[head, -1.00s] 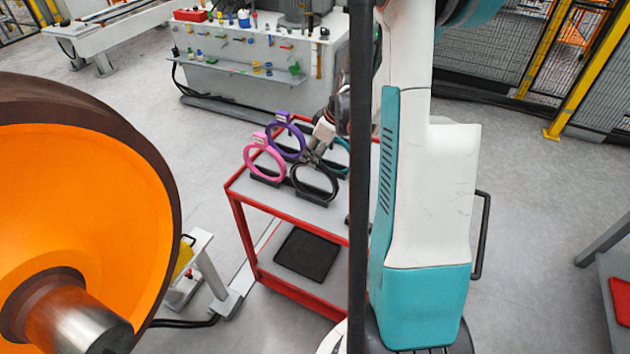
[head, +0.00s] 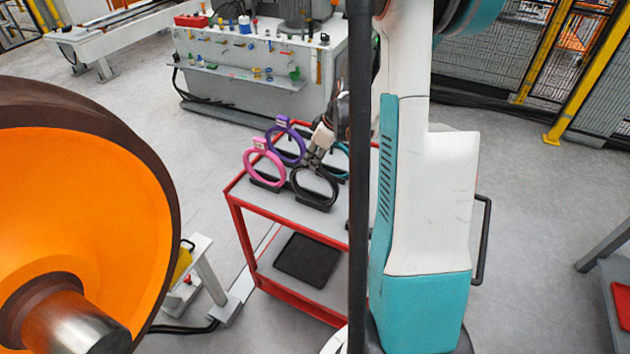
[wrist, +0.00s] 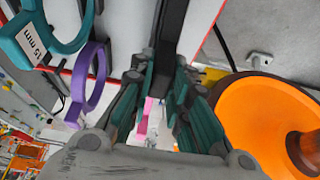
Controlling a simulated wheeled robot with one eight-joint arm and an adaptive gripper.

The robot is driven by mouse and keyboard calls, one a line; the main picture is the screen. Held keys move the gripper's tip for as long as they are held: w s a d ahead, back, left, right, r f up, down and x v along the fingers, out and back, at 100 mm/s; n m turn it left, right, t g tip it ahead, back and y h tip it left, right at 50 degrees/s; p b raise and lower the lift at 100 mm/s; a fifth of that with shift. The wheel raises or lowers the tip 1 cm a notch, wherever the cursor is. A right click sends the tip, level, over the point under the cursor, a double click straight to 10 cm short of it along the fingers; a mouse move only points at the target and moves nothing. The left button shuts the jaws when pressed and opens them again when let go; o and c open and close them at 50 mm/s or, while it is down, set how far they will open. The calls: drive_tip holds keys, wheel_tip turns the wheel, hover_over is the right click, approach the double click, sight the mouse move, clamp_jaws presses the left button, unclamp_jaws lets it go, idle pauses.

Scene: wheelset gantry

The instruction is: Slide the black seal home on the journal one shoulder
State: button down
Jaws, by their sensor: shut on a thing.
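The black seal (head: 314,188) is a ring standing upright in a dark holder at the front of the red cart's top. My gripper (head: 312,162) is shut on its upper rim. In the wrist view the black seal (wrist: 164,45) shows nearly edge-on between the teal-padded fingers of my gripper (wrist: 158,88). The bare metal journal (head: 75,325) sticks out of the orange wheel (head: 90,215) at lower left, well apart from the seal. A brown shoulder (head: 35,300) surrounds the journal's base. The wheel also shows at right in the wrist view (wrist: 255,115).
A pink ring (head: 262,168) and a purple ring (head: 286,142) stand close beside the seal. A teal ring (head: 343,165) is partly hidden behind my arm. A grey cabinet (head: 250,70) stands behind.

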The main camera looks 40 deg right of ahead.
drive_tip(key=shift+r+p, duration=2.4)
drive_tip(key=shift+r, duration=1.7)
drive_tip(key=shift+f, duration=0.1)
